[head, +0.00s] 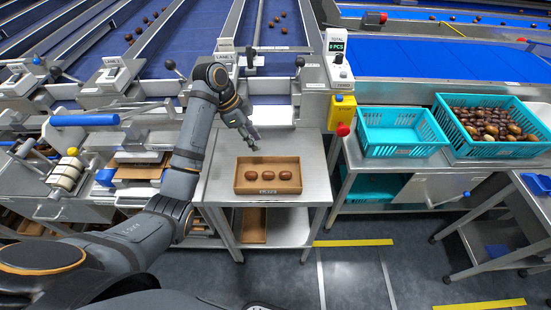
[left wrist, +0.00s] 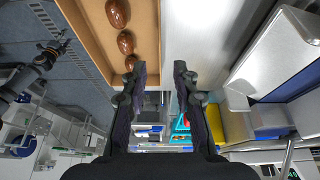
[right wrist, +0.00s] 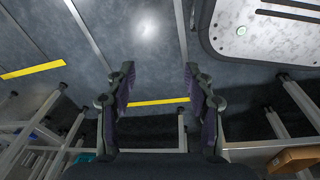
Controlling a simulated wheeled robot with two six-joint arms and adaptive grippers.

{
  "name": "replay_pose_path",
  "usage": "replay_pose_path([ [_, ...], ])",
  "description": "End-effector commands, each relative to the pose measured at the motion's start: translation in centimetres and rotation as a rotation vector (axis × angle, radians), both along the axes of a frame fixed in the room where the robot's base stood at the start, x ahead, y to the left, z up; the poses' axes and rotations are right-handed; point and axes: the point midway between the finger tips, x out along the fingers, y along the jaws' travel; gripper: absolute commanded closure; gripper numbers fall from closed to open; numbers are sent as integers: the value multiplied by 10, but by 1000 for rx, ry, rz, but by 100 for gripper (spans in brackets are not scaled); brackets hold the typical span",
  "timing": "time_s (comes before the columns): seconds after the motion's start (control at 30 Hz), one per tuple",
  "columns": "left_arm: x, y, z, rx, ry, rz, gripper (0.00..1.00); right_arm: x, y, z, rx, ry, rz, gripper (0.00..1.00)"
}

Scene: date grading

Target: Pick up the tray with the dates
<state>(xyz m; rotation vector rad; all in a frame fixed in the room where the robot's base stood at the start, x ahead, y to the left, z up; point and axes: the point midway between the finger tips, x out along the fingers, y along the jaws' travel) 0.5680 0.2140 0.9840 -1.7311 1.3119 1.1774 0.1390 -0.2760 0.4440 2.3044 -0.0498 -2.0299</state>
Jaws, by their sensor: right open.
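A shallow brown tray (head: 268,189) with three dark brown dates (head: 268,176) in a row lies on a steel table. A label is on its front wall. My left gripper (head: 254,143) is just behind the tray's far side, above the table. In the left wrist view the tray (left wrist: 147,30) fills the upper left, and my open left gripper (left wrist: 160,72) has one finger on each side of the line of its wall. Nothing is between the fingers; their height over the wall is unclear. My right gripper (right wrist: 158,85) is open and empty over the floor, outside the head view.
The steel table (head: 313,170) has bare room around the tray. A yellow box with a red button (head: 342,130) stands to its right. Further right are an empty teal crate (head: 403,151) and a teal crate full of dates (head: 480,150). Sorting lanes lie behind.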

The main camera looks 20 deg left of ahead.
Motion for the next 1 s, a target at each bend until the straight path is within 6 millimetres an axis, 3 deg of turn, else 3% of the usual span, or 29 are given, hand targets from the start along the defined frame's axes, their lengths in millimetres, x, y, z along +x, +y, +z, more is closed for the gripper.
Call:
replay_pose_path([
  [0.07,0,0,1,-1,0,-3,71,7,0,1,0,-10,0,47],
  [0.13,0,0,1,-1,0,-3,71,2,0,0,0,-3,0,47],
  [0.3,2,-6,-14,-3,0,-3,71,-41,-1,-8,-2,62,-2,47],
  [0.43,4,-15,-33,-4,2,-2,71,-57,-2,-8,-2,85,-2,47],
  [0.53,5,-20,-45,-2,1,-2,71,-50,-2,-6,-3,74,-2,47],
  [0.77,11,-28,-59,-3,3,-1,71,-10,-4,4,-5,13,2,47],
  [1.0,18,-41,-91,0,0,-1,71,-24,-4,8,-5,35,1,47],
])
